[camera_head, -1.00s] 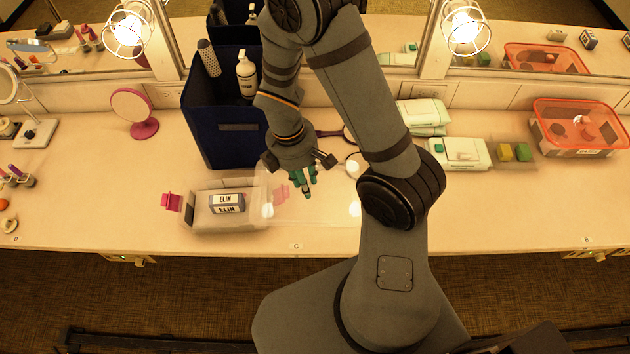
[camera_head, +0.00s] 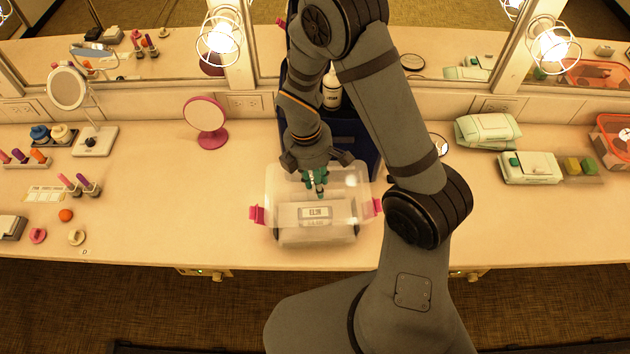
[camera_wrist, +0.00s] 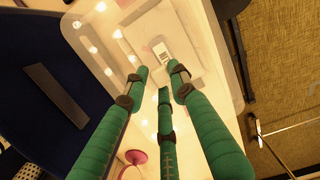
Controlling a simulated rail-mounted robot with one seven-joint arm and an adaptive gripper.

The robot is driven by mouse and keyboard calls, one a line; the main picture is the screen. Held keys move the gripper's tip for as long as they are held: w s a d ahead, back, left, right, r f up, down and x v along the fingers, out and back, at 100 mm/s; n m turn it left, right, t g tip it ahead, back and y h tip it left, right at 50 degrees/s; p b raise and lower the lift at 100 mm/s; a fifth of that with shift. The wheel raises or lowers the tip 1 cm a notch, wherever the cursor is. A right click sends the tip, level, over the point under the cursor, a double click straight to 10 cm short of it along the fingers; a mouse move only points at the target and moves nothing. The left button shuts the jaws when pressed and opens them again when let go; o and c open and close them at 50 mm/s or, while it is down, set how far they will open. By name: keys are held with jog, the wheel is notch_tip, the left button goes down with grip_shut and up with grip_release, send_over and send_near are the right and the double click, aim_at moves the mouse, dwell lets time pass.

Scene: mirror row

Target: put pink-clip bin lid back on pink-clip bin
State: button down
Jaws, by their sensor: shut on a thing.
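The pink-clip bin (camera_head: 290,238) is a clear box on the counter, with pink clips (camera_head: 257,215) on its left and right sides. An item labelled ELIN (camera_head: 315,213) shows inside it. The clear pink-clip bin lid (camera_head: 348,180) is in my gripper (camera_head: 317,190), over the bin and overlapping its rear part in the head view. The gap between lid and bin is hard to judge. In the wrist view, green fingers (camera_wrist: 160,82) close on the lid (camera_wrist: 112,45), whose surface shows light reflections; the ELIN label shows through it.
A dark blue organizer (camera_head: 352,130) stands right behind the bin. A pink round mirror (camera_head: 205,118) stands to the left, and wipes packs (camera_head: 488,130) lie to the right. The counter's front edge is close to the bin.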

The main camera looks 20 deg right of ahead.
jog(key=shift+w+a+f+b, duration=0.1)
jog(key=shift+a+f+b, duration=0.3)
jog(key=shift+f, duration=0.35)
notch_tip(320, 180, down, 2)
jog(key=shift+d+f+b, duration=0.1)
jog(key=shift+d+b, duration=0.05)
jog(key=shift+b, duration=0.9)
notch_tip(320, 180, down, 4)
jog(key=b, duration=0.4)
jog(key=shift+f, duration=0.15)
jog(key=c, duration=1.5)
grip_release()
jog(key=shift+o, duration=0.7)
